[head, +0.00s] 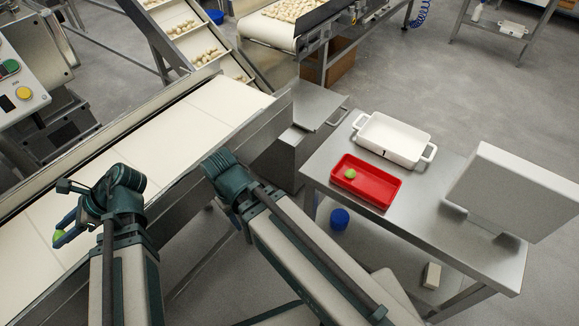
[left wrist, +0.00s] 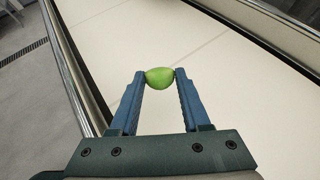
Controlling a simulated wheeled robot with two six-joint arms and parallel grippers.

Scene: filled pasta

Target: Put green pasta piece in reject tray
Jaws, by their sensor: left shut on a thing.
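A green pasta piece (left wrist: 159,77) is pinched between the fingertips of my left gripper (left wrist: 160,76). In the head view, my left gripper (head: 66,232) is at the lower left over the white conveyor belt, with the green piece (head: 59,237) partly showing at its tips. The red tray (head: 381,192) is on the metal table at the right, far from the left gripper. Another green piece (head: 350,174) lies inside it, near its left end. My right arm is over the belt's near edge; its gripper fingers are hidden.
The conveyor belt (head: 190,130) is bare where it shows. A white handled tray (head: 393,139) stands behind the red tray, and a grey panel (head: 515,190) stands at the table's right. A blue cup (head: 339,218) is below the table top. Cream pasta (head: 205,57) sits on the incline behind.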

